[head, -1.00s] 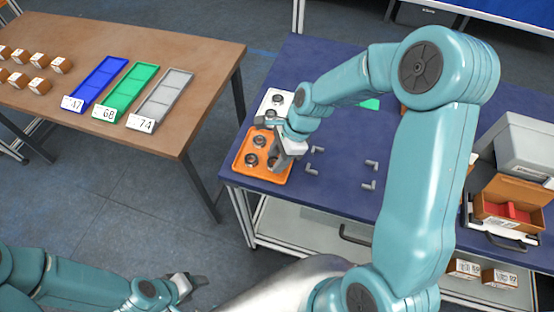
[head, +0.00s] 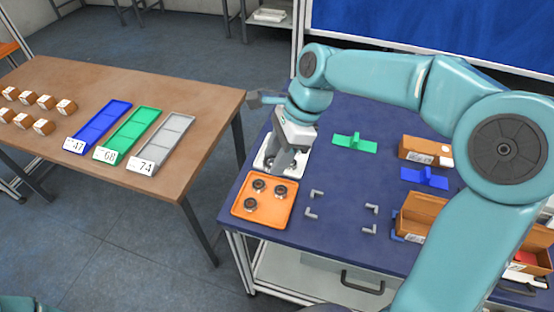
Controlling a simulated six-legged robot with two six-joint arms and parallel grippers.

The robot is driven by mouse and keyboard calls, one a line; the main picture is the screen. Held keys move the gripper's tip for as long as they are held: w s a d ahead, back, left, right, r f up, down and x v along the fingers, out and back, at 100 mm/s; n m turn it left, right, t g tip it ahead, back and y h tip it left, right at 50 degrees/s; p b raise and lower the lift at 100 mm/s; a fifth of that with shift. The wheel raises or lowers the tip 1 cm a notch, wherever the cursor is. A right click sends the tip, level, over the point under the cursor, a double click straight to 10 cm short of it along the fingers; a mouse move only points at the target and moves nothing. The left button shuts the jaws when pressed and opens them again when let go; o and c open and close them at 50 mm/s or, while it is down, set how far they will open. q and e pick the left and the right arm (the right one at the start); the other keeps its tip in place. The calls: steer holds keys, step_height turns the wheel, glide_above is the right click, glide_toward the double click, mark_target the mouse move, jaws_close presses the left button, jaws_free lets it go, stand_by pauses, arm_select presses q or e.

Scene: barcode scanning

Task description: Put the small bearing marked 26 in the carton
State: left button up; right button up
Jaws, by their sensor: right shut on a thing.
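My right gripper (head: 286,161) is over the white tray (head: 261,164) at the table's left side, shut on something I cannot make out. Its fingers and wrist hide much of that tray. The orange tray (head: 284,211) in front of it holds three dark ring-shaped bearings (head: 259,186), with an empty spot at its lower right. The mark 26 is not readable on any bearing. An open brown carton (head: 411,222) stands at the right, partly behind my right arm. My left gripper is out of view.
A green holder (head: 354,144), a blue holder (head: 424,178) and a brown box (head: 425,150) stand at the back right. Grey corner brackets (head: 313,213) mark a clear area mid-table. A brown table (head: 75,95) at left carries small boxes and blue, green and grey trays.

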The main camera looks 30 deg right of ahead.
steer(key=s+d+f+m+t+h, duration=0.1)
steer(key=s+d+f+m, duration=0.15)
steer(key=d, duration=0.55)
steer(key=s+d+f+m+t, duration=0.15)
steer(key=d+m, duration=0.25)
steer(key=d, duration=0.5)
steer(key=s+d+f+m+h, duration=0.1)
steer(key=s+d+m+h, duration=0.2)
steer(key=s+d+m, duration=0.95)
steer(key=s+d+f+m+h, duration=0.1)
steer(key=s+d+m, duration=0.15)
steer(key=s, duration=0.55)
steer(key=s+d+f+m+h, duration=0.15)
steer(key=s+d, duration=0.25)
steer(key=s, duration=0.4)
steer(key=s+d+f+m+h, duration=0.1)
steer(key=s+d+f+m, duration=0.15)
steer(key=s, duration=0.55)
steer(key=shift+n+g, duration=0.25)
steer(key=shift+n, duration=0.2)
steer(key=shift+s+d+f, duration=0.1)
steer(key=shift+d+f, duration=0.15)
steer(key=shift+f, duration=1.45)
steer(key=shift+d+f, duration=0.2)
steer(key=shift+f, duration=1.5)
steer(key=o, duration=0.8)
